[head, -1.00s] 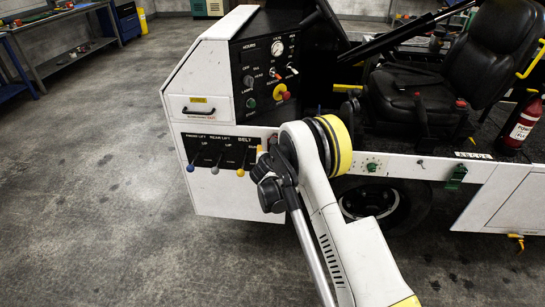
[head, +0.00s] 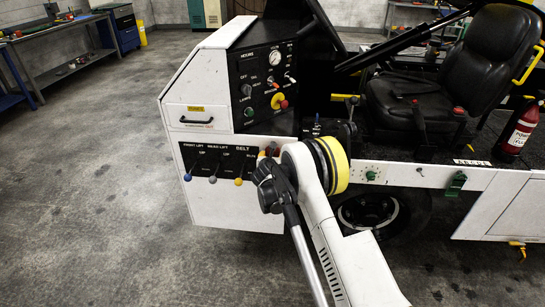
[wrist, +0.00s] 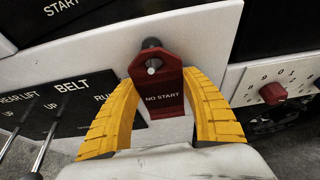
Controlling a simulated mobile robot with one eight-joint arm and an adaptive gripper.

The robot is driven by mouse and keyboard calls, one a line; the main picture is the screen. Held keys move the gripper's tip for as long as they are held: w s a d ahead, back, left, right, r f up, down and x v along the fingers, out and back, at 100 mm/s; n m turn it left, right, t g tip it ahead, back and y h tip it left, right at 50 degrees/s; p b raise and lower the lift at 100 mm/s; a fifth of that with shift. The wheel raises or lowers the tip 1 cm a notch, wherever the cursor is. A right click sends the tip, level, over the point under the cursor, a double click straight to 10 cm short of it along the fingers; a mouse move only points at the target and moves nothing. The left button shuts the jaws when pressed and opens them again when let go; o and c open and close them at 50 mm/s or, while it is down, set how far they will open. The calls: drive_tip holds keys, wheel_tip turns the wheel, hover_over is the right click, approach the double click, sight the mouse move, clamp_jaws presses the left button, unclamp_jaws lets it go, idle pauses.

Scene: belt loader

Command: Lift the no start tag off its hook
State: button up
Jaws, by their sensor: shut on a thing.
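The no start tag (wrist: 160,97) is a dark red plate with white lettering, seen in the wrist view at the middle. Its upper part is at the hook (wrist: 151,43), a dark peg with a pale tip showing at the tag's hole. My gripper (wrist: 161,84) has its two yellow fingers on either side of the tag, shut on it. The tag still appears to be on the peg. In the head view the tag (head: 273,148) is a small red patch, and my arm hides most of my gripper.
The lever panel (head: 216,165) with BELT lettering is left of the tag. A red knob with a number dial (wrist: 272,93) is to its right in the wrist view. The control panel (head: 265,90) is above. Open floor (head: 90,170) lies to the left.

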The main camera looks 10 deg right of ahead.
drive_tip(key=shift+r, duration=0.2)
drive_tip(key=shift+r, duration=0.15)
drive_tip(key=shift+v, duration=0.85)
drive_tip(key=shift+s, duration=0.1)
drive_tip(key=shift+v, duration=1.1)
drive_tip(key=shift+s+a, duration=0.1)
drive_tip(key=shift+s, duration=0.05)
drive_tip(key=shift+s+a+b, duration=0.2)
drive_tip(key=shift+s+a, duration=0.05)
drive_tip(key=shift+s, duration=0.5)
drive_tip(key=shift+s+a+b, duration=0.2)
drive_tip(key=shift+s+b, duration=0.05)
drive_tip(key=shift+s, duration=0.5)
drive_tip(key=shift+s+a+b, duration=0.2)
drive_tip(key=shift+s+a, duration=0.05)
drive_tip(key=shift+s, duration=0.5)
